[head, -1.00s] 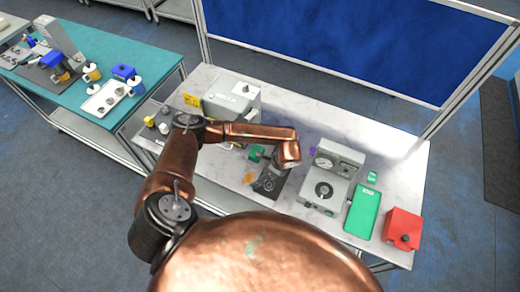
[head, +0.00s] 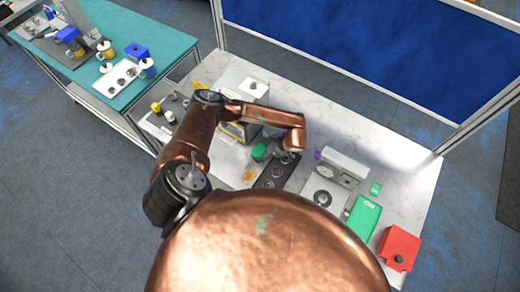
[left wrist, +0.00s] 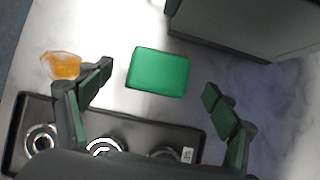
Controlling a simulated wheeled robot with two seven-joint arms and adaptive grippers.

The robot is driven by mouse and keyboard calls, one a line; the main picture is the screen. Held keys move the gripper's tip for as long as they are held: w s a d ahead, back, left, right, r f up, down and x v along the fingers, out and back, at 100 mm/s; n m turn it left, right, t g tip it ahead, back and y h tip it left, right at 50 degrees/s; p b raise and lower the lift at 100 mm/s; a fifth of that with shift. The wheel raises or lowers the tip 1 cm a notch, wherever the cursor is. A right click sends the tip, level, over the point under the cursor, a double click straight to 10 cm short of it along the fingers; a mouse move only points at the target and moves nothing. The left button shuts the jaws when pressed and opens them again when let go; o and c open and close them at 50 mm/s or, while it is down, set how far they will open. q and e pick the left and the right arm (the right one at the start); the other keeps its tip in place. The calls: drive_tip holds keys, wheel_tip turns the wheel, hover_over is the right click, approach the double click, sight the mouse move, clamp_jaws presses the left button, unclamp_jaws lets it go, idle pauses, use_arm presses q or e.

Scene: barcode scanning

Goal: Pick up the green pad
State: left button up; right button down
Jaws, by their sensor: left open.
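The green pad (left wrist: 158,72) is a rounded green block on the pale tabletop in the left wrist view. It lies between and a little beyond the fingertips of my left gripper (left wrist: 158,81), with a gap on each side. The gripper is open and empty. In the head view the pad (head: 260,151) shows small, left of the end of my left arm. My left gripper (head: 276,150) is partly hidden there by the wrist. My right gripper is out of view.
A dark tray (left wrist: 125,130) with round metal parts lies just below the pad, and an orange piece (left wrist: 62,65) is left of it. A grey box (left wrist: 250,25) stands above right. A gauge device (head: 340,168), green case (head: 362,217) and red box (head: 398,248) stand right.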

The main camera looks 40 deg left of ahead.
sight(260, 151)
use_arm(q)
drive_tip(key=x, duration=0.2)
drive_tip(key=shift+a+f, duration=0.15)
drive_tip(key=shift+f, duration=0.05)
drive_tip(key=c, duration=1.1)
drive_tip(key=shift+c, duration=0.8)
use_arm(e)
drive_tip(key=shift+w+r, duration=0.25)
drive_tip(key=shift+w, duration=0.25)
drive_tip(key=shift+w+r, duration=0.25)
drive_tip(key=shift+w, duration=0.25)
